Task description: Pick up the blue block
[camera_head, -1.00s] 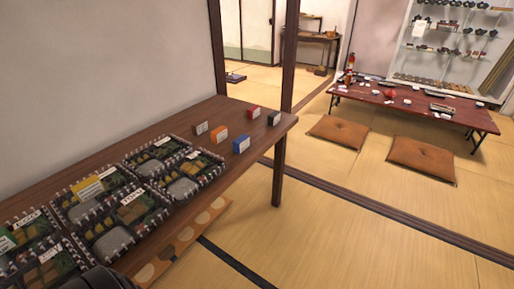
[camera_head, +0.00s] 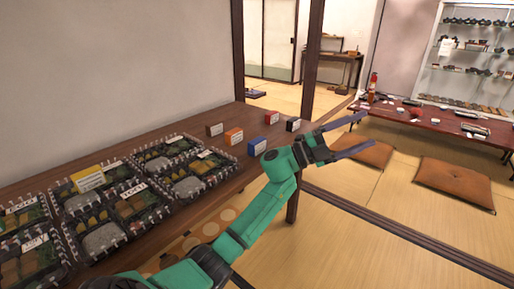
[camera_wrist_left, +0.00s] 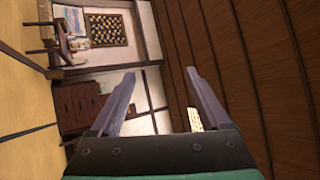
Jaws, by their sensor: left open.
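The blue block (camera_head: 257,145) sits on the brown wooden table near its right end, with a white label on its side. My left gripper (camera_head: 358,135) is open and empty, out past the table's right end, to the right of the blue block and apart from it. My green left arm passes close in front of the block. In the left wrist view the two fingers (camera_wrist_left: 156,105) stand apart with nothing between them, and the block is not seen there. My right gripper is not in view.
An orange block (camera_head: 233,136), a red block (camera_head: 257,117), a grey block (camera_head: 214,129) and a black block (camera_head: 293,125) stand around the blue one. Several lunch trays (camera_head: 120,205) fill the table's left part. A dark wooden post (camera_head: 313,45) rises behind the table's end.

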